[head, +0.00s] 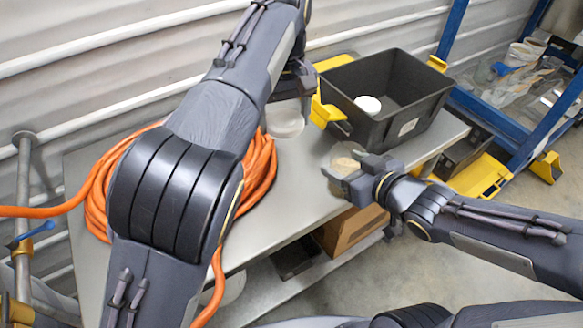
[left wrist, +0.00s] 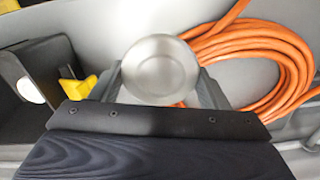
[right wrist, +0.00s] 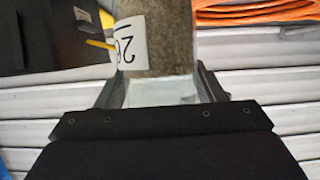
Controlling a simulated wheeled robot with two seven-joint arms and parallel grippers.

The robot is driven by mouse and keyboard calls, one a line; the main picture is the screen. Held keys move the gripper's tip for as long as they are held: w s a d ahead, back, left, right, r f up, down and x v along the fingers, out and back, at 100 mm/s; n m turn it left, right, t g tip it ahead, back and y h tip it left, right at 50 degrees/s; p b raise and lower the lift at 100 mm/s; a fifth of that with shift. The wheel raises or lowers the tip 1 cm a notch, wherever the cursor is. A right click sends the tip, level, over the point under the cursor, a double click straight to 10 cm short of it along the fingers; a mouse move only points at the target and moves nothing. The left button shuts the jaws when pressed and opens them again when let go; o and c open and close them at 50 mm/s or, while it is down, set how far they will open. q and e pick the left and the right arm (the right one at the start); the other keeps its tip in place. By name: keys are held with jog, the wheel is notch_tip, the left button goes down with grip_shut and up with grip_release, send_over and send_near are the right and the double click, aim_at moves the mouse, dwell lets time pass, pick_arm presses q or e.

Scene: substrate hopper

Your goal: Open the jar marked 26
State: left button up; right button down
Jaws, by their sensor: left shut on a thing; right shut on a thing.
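The jar marked 26 (right wrist: 160,35) is see-through and part-filled with brown grain. Its white label (right wrist: 130,40) shows upside down in the right wrist view. My right gripper (head: 342,176) is shut on it near the table's front edge. In the head view brown shows through the jar's round top (head: 347,163); I cannot tell whether a clear lid covers it. The vessel also shows under the left gripper in the head view (head: 285,120).
A black bin (head: 420,110) stands at the table's back right, with a white disc (head: 367,105) inside. An orange cable coil (head: 262,165) lies on the left of the grey table (head: 300,205). A blue rack (head: 500,125) stands at right. The table's middle is bare.

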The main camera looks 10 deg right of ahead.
aim_at(284, 119)
pick_arm(q)
notch_tip(284, 119, down, 3)
jog(key=b, duration=0.2)
jog(key=shift+s+b, duration=0.1)
jog(key=shift+b, duration=0.3)
jog(key=shift+r, duration=0.1)
jog(key=shift+r+p, duration=0.2)
jog(key=shift+p, duration=0.1)
jog(key=shift+f, duration=0.1)
pick_arm(e)
jog(key=shift+w+a+f, duration=1)
jog(key=shift+w+f, duration=1.1)
jog(key=shift+f, duration=0.05)
jog(key=shift+w+a+f, duration=0.95)
jog(key=shift+w+f, duration=1.15)
jog(key=shift+f, duration=0.05)
jog(key=shift+w+a+f, duration=1)
jog(key=shift+w+f, duration=1.1)
jog(key=shift+f, duration=0.05)
jog(key=shift+s, duration=0.1)
pick_arm(q)
jog(key=shift+f+b, duration=0.3)
jog(key=shift+b, duration=0.05)
pick_arm(e)
jog(key=shift+f, duration=0.2)
pick_arm(q)
jog(key=shift+r, duration=0.1)
pick_arm(e)
jog(key=shift+c, duration=1.8)
grip_release()
